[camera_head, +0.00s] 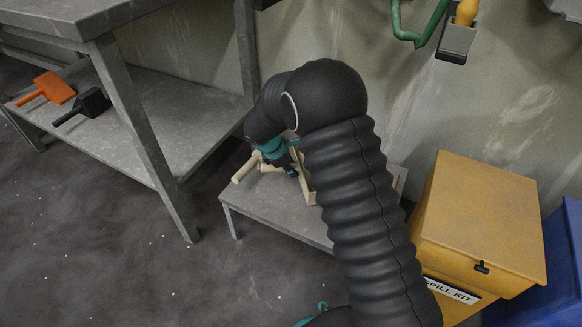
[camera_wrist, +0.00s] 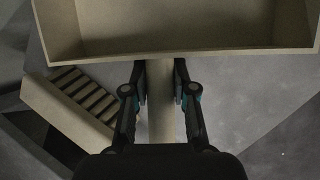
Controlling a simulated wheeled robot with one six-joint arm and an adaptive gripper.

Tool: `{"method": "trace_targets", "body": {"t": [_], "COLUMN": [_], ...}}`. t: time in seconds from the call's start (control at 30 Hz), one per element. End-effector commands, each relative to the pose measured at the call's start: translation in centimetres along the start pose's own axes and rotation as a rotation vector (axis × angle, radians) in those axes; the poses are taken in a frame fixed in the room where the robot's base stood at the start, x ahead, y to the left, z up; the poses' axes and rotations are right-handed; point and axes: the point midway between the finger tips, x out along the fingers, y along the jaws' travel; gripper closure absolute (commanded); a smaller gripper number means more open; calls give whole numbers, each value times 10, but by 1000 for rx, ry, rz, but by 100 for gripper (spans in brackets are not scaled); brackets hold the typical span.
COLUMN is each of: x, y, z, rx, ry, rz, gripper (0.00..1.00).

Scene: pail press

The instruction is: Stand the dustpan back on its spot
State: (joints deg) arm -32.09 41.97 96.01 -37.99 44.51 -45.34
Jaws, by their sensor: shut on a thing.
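A beige dustpan (camera_wrist: 180,25) fills the top of the wrist view, its open tray towards the far side. Its handle (camera_wrist: 160,125) runs down between the fingers of my gripper (camera_wrist: 160,75), which is shut on it. In the head view my gripper (camera_head: 283,168) is over the small low grey table (camera_head: 265,212); my arm hides much of the dustpan, with a beige part (camera_head: 307,188) showing beside it. A beige slotted piece (camera_wrist: 80,100) lies tilted left of the handle in the wrist view. I cannot tell whether the dustpan touches the table.
An orange dustpan (camera_head: 50,90) and a black one (camera_head: 85,105) lie on the lower shelf (camera_head: 160,145) of a grey bench at left. A yellow spill kit box (camera_head: 485,215) and a blue bin (camera_head: 565,255) stand at right. The floor at front left is clear.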

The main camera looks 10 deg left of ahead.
Motion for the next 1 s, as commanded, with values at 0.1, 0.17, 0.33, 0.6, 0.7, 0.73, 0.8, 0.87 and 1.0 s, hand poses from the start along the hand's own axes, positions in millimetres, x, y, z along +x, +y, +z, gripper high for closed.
{"method": "trace_targets", "body": {"t": [0.1, 0.17, 0.33, 0.6, 0.7, 0.73, 0.8, 0.87, 1.0], "x": [0, 1, 4, 8, 9, 9, 8, 8, 8], "y": [0, 0, -1, -2, -2, -2, -2, -2, -2], "z": [0, -1, -2, -4, -4, -4, -4, -4, -4], "rx": [0, 0, 0, 0, 0, 0, 0, 0, 0], "ry": [0, 0, 0, 0, 0, 0, 0, 0, 0], "rz": [0, 0, 0, 0, 0, 0, 0, 0, 0], "gripper": [100, 100, 100, 100, 69, 62, 61, 61, 61]}}
